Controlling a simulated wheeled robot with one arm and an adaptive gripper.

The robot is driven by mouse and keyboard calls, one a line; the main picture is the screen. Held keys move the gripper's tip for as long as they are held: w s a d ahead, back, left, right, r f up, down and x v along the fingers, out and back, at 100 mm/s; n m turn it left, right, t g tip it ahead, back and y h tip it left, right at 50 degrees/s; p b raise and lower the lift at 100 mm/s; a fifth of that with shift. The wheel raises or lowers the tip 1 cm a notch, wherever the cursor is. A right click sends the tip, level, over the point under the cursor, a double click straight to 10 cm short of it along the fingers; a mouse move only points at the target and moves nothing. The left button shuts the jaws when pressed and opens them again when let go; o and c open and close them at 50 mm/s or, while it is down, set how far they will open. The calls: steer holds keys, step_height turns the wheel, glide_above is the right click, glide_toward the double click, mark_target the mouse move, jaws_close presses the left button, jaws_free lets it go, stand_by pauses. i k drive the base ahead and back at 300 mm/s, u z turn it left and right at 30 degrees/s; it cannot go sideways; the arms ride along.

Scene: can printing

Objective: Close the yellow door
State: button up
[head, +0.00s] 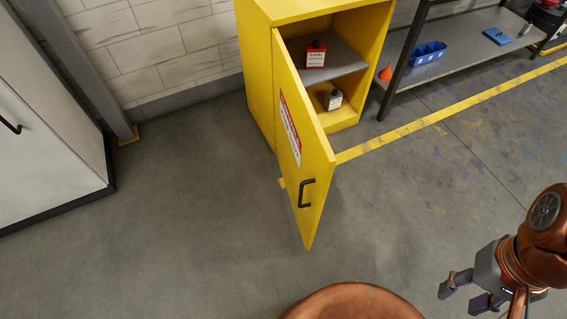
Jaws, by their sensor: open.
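The yellow door (312,168) of a yellow cabinet (258,82) stands open, swung out toward me from the cabinet's left side. It carries a black handle (306,193) near its free edge and a red and white label (290,128). My gripper (463,297) is at the lower right, open and empty, well apart from the door and its handle. Inside the cabinet, a red container (315,54) stands on the grey shelf and a small white and dark bottle (333,98) stands below it.
A grey shelf rack (440,70) stands right of the cabinet, with a blue bin (428,53) and an orange funnel (386,72) by it. A white cabinet (45,130) with a black handle is at the left. The floor between is clear, with a yellow line (440,115).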

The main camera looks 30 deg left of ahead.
mark_target(307, 161)
steer(key=u, duration=1.35)
steer(key=i, duration=0.5)
steer(key=u, duration=0.2)
steer(key=k, duration=0.5)
steer(key=u, duration=0.55)
steer(key=k, duration=0.75)
steer(key=u, duration=1.05)
steer(key=i, duration=1.25)
steer(key=z, duration=0.75)
